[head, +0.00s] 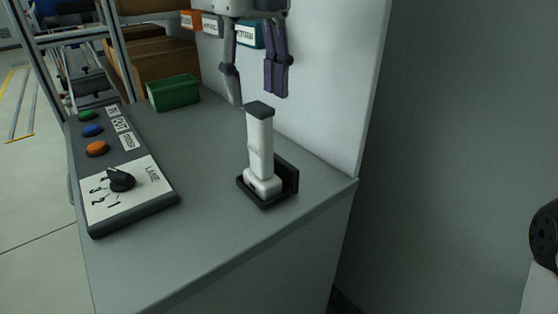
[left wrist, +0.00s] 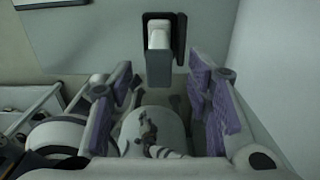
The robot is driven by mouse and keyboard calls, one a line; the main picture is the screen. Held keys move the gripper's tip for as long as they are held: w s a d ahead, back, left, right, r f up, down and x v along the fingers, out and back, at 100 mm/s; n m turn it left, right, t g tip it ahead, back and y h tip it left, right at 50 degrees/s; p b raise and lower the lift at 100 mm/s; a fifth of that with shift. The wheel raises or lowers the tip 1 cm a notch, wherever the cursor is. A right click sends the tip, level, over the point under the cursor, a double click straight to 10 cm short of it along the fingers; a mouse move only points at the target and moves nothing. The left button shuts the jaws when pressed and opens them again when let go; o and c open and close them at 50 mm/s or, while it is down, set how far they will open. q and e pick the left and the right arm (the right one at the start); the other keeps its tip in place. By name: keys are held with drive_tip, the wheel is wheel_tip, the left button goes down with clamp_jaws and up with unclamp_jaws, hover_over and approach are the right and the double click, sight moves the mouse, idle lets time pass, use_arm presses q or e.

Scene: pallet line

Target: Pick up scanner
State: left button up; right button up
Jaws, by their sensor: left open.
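The scanner (head: 260,150) is white with a dark top cap and stands upright in a black holder (head: 291,176) on the grey counter. It also shows in the left wrist view (left wrist: 159,38), near the top middle, with its dark cap toward the gripper. My left gripper (head: 256,97) is open and empty, just above and behind the scanner's top in the head view. Its purple-padded fingers (left wrist: 165,92) are spread apart in the left wrist view, and the scanner is not between them. My right gripper is not in view.
A control panel (head: 140,208) with several coloured buttons and a lane dial lies on the counter (head: 195,235) at left. A green bin (head: 174,93) stands behind it. A white upright panel (head: 335,90) borders the counter's right side. The counter's front is clear.

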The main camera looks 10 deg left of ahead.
sight(261, 150)
use_arm(q)
drive_tip(key=f, duration=1.1)
drive_tip(key=shift+s+d, duration=0.2)
drive_tip(key=shift+s, duration=0.05)
drive_tip(key=shift+r, duration=0.1)
clamp_jaws()
